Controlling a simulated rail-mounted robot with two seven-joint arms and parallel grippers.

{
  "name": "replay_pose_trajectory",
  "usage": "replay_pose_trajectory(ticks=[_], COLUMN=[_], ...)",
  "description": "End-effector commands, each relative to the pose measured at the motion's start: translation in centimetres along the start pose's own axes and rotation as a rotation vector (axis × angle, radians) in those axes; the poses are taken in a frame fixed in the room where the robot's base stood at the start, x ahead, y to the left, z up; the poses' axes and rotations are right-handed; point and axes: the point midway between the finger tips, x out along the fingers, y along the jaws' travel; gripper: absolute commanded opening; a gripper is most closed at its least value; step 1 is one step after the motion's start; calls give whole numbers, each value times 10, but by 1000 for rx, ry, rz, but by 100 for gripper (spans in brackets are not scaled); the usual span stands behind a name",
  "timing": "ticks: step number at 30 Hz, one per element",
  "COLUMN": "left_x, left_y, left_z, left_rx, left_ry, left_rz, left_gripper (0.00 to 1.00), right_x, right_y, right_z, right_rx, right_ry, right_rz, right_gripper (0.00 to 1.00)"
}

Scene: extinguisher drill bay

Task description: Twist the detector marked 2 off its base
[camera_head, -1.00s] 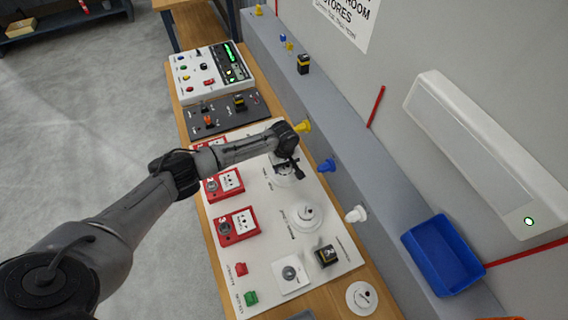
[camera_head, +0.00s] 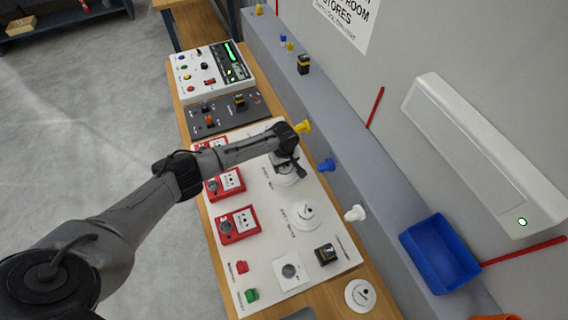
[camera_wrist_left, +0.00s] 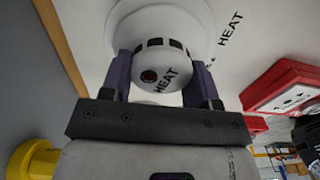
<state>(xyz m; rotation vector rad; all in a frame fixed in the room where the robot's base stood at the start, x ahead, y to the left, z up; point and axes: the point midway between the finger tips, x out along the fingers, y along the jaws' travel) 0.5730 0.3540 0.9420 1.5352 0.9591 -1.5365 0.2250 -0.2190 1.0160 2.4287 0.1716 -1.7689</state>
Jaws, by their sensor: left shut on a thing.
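A white detector (camera_wrist_left: 160,72) lettered HEAT, with dark vents and a red spot, sits against its round white base (camera_wrist_left: 200,22) in the left wrist view. My left gripper (camera_wrist_left: 158,62) is shut on it, one finger on each side. In the head view my left gripper (camera_head: 291,166) covers most of this detector on the white board (camera_head: 262,192). The board lettering beside it reads HEAT in the wrist view; I cannot make out a number. Another white detector (camera_head: 306,214) sits nearer on the board. My right gripper is not in view.
Red call points (camera_head: 238,225) line the board's left side. Yellow (camera_head: 304,127), blue (camera_head: 326,165) and white (camera_head: 355,213) knobs stick out along the wall side. A loose-looking white disc (camera_head: 361,295) lies on the wooden bench. A blue bin (camera_head: 440,255) sits at right.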

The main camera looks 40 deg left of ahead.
Motion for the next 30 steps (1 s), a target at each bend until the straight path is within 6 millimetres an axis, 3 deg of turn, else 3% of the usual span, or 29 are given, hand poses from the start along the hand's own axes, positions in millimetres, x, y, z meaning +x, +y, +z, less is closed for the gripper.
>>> replay_pose_trajectory(ticks=[18,30], left_x=[-1,0], left_y=[-1,-1], left_z=[0,0], left_rx=[-111,-130], left_ry=[0,0], left_rz=[0,0], left_gripper=[30,30], right_x=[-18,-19], right_y=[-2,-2], right_z=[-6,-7], right_rx=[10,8], right_ry=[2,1], right_rz=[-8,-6], right_gripper=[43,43])
